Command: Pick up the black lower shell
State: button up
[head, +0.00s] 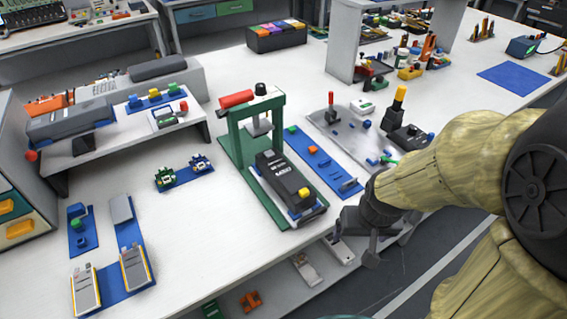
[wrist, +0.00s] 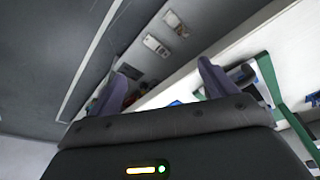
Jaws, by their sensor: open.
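A black box-shaped casing with a yellow part at its near end (head: 284,178) lies in the green press (head: 231,143). I cannot tell whether it is the lower shell. Two other dark casings sit on the raised shelf at the left: a long grey-black one (head: 68,121) and a smaller one (head: 158,67) behind it. My gripper (head: 354,245) is just off the front edge of the bench, to the right of the press and apart from all the casings. In the wrist view my gripper (wrist: 163,78) is open, with nothing between its fingers.
A blue strip with small parts (head: 321,158) and a clear tray (head: 352,136) lie right of the press. A black-based tool with a yellow handle (head: 407,133) stands near the front edge. Light parts (head: 307,270) rest on a lower shelf.

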notch_tip(320, 180, up, 21)
jog(key=w+a+n+p, duration=0.1)
jog(key=w+a+p, duration=0.15)
jog(key=p, duration=1.75)
jog(key=n+g+p, duration=0.2)
jog(key=n+g, duration=0.1)
jog(key=n, duration=0.3)
send_over(298, 184)
notch_tip(298, 184, down, 5)
jog(key=shift+f, duration=0.2)
jog(key=shift+f, duration=0.1)
notch_tip(298, 184, down, 12)
jog(key=p, duration=0.3)
jog(key=shift+f, duration=0.15)
